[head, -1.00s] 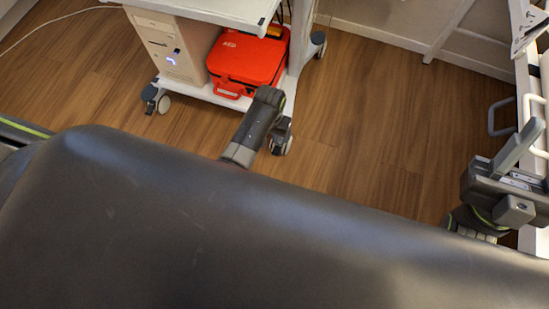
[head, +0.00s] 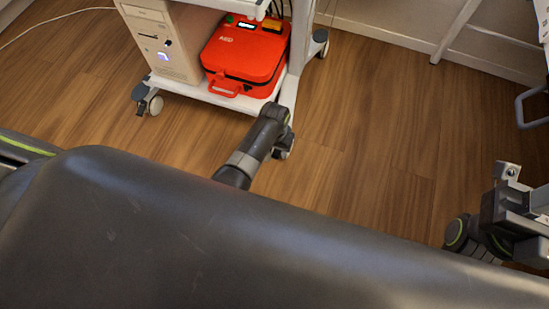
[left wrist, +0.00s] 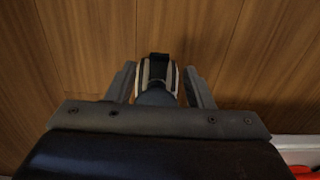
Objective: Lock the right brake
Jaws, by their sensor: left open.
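The cart's right front caster (head: 282,154) stands on the wood floor, partly covered by my left arm in the head view. In the left wrist view the dark caster with pale stripes (left wrist: 157,78) appears between the two jaw fingers. My left gripper (head: 284,138) is at this caster and open; its fingers (left wrist: 160,72) show on either side. Whether they touch it, and the brake lever's position, I cannot tell. The cart's left front caster (head: 148,98) is in plain view. My right gripper (head: 507,175) is at the right edge, partly cut off, away from the cart.
The white cart (head: 190,88) carries a red AED case (head: 245,55) and a pale computer tower (head: 160,38) on its low shelf. A rear caster (head: 319,43) is at its right. A grey handle (head: 530,105) is at the right edge. Floor right of the cart is clear.

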